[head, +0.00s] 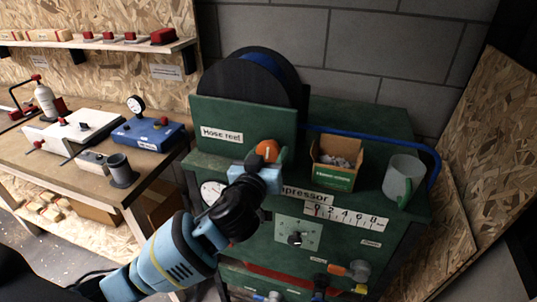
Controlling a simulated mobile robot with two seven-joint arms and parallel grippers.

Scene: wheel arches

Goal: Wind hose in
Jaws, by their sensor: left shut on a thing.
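The hose reel (237,85) has black side discs and stands behind a green panel labelled "Hose reel" on top of the green compressor cabinet (350,225). Blue hose (268,62) is wound between the discs. A length of blue hose (375,138) runs right along the cabinet top and bends down at its right edge. My left gripper (266,166) is shut on an orange knob (267,150) in front of the panel's lower right. The fingers and wrist hide part of the knob and its mounting. My right gripper is not in view.
An open cardboard box (336,165) and a grey mug (403,178) stand on the cabinet top, right of my gripper. Dials, a scale and valves cover the cabinet front. A wooden workbench (75,150) with tools stands left. A block wall is behind.

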